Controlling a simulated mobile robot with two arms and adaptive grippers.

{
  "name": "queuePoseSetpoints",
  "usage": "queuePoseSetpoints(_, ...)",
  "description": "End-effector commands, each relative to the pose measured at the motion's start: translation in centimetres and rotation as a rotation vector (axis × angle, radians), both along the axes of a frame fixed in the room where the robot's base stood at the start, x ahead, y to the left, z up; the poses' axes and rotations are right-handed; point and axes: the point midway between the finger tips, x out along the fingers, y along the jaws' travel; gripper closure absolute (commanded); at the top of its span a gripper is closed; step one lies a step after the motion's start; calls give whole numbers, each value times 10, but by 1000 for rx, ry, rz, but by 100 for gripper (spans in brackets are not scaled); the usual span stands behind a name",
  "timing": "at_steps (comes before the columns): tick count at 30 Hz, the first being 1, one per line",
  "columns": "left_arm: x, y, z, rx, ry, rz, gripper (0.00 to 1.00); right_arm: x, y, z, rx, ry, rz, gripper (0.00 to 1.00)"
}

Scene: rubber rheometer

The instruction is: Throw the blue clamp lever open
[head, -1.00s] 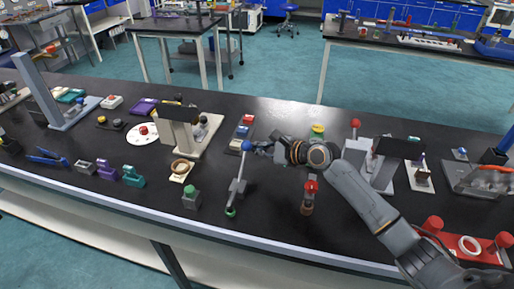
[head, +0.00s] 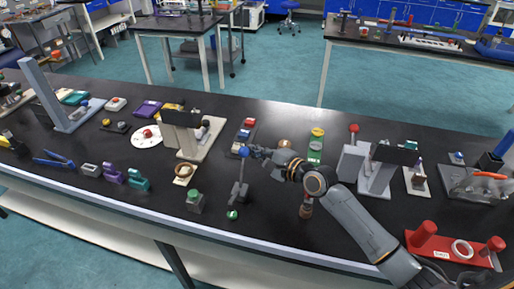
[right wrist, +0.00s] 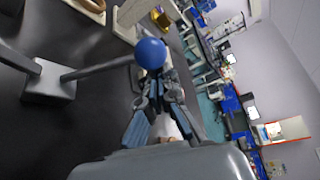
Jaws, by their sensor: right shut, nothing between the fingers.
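The clamp lever's blue ball knob (head: 243,151) tops a thin grey rod that rises from a small grey block (head: 239,192) on the black bench. A green ball end (head: 232,214) lies low on the near side. My right gripper (head: 256,151) is shut and empty, just right of the blue knob. In the right wrist view the blue knob (right wrist: 151,53) is right at the shut fingertips (right wrist: 155,88), and its rod runs left to the grey block (right wrist: 48,83). I cannot tell whether the fingers touch the knob. My left gripper is not in view.
A block with a green button (head: 194,201) stands left of the lever. A tray with red and blue parts (head: 243,130) lies behind it. A red fixture (head: 455,246) stands front right.

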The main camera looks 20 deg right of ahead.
Motion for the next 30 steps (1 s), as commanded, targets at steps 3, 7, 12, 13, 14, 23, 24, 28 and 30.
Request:
queuePoseSetpoints(3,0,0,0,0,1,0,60,-10,8,5,-60,-93,2,100)
queuePoseSetpoints(7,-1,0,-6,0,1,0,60,-20,14,8,-130,-193,2,100)
queuePoseSetpoints(12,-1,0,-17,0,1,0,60,-33,23,12,-212,-314,1,100)
queuePoseSetpoints(13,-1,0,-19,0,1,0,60,-35,24,12,-227,-333,2,100)
queuePoseSetpoints(14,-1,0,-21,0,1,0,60,-37,25,13,-238,-352,1,100)
queuePoseSetpoints(23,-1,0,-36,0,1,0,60,-51,35,16,-332,-490,1,100)
queuePoseSetpoints(24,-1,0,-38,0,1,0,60,-53,36,16,-340,-502,1,100)
queuePoseSetpoints(28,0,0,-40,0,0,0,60,-55,37,17,-360,-529,1,100)
queuePoseSetpoints(30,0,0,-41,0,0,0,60,-56,38,17,-365,-537,1,100)
